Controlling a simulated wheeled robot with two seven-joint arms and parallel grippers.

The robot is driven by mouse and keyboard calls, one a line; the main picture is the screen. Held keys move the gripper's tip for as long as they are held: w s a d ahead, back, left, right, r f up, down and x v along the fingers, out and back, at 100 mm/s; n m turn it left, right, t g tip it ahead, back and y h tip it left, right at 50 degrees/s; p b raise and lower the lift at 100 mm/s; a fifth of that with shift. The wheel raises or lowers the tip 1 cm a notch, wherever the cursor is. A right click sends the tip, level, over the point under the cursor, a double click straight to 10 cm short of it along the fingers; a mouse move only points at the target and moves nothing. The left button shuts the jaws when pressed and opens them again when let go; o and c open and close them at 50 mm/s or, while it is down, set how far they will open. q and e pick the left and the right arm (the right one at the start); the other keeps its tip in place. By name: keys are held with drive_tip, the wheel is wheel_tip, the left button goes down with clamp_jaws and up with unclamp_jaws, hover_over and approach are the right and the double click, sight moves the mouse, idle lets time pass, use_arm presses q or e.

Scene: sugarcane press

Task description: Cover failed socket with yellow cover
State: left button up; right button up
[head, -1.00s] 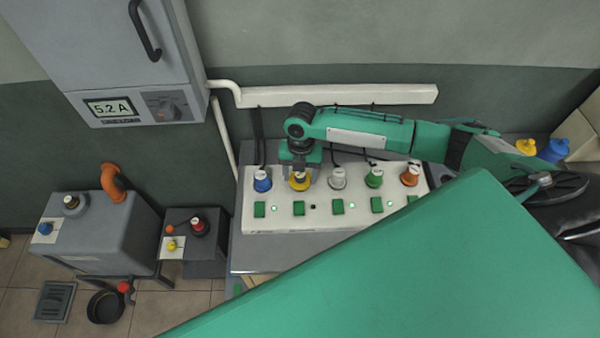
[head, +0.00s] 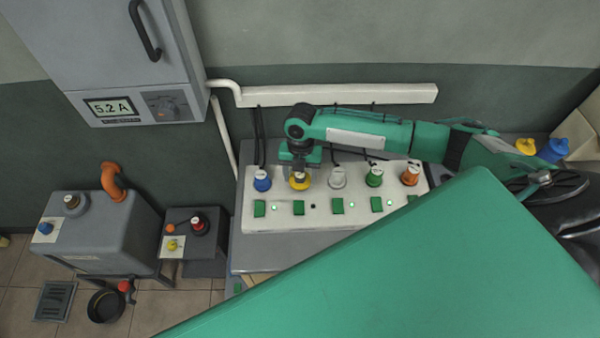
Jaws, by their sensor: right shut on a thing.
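A white socket panel (head: 330,220) holds a row of plugs: blue, yellow, white, green and orange. My right gripper (head: 299,173) points down at the second position from the left and is shut on a yellow plug-like piece (head: 300,182). That piece stands upright on the panel, its top partly hidden by the gripper. The small indicator (head: 313,206) by the second position is dark, while other visible indicators glow green. Another yellow piece (head: 526,146), possibly a cover, stands at the far right beside a blue one (head: 554,150). My left gripper is not in view.
The white plug (head: 337,177) and blue plug (head: 262,180) stand close on either side of my gripper. A grey cabinet (head: 120,50) reading 5.2 A hangs at upper left. A white conduit (head: 340,96) runs along the wall behind. Grey machines (head: 100,235) stand at lower left.

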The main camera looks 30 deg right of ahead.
idle(0.8)
drive_tip(key=shift+f, duration=0.65)
drive_tip(key=o, duration=0.7)
drive_tip(key=shift+r, duration=0.1)
drive_tip(key=r+p, duration=0.3)
drive_tip(key=w+r+p, duration=0.1)
drive_tip(key=r+p, duration=0.1)
drive_tip(key=r, duration=0.2)
drive_tip(key=d+r+p, duration=0.1)
drive_tip(key=r+p, duration=0.2)
drive_tip(key=shift+w+r+p, duration=0.15)
drive_tip(key=shift+r+p, duration=0.2)
drive_tip(key=shift+r, duration=0.05)
idle(0.6)
